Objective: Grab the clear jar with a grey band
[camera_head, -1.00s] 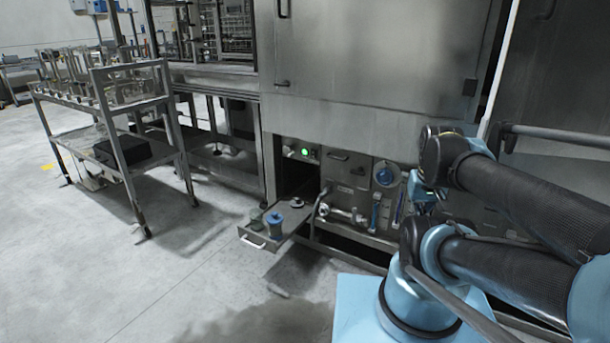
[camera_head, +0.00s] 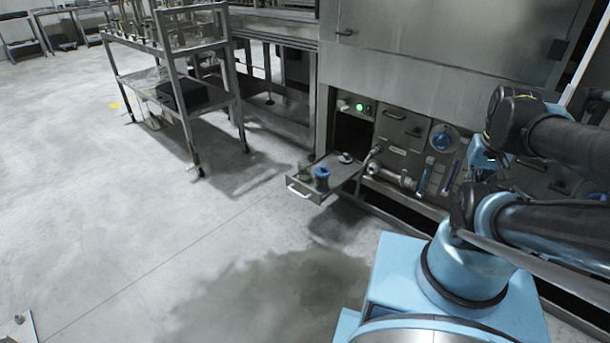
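A small clear, greenish jar (camera_head: 304,170) stands in the pulled-out drawer (camera_head: 325,191) low on the steel machine. It is too small to make out a grey band on it. A blue container (camera_head: 321,178) stands right beside it and partly overlaps it. A small grey-white item (camera_head: 345,158) sits farther back in the drawer. My gripper (camera_head: 484,168) is at the right, in front of the machine's lower panel and well apart from the jar. Its fingers are too small and dark to tell whether they are open.
A metal rack trolley (camera_head: 187,118) stands at the left, with glassware on top and a black box (camera_head: 182,93) below. Pipes and a valve (camera_head: 392,175) stick out right of the drawer.

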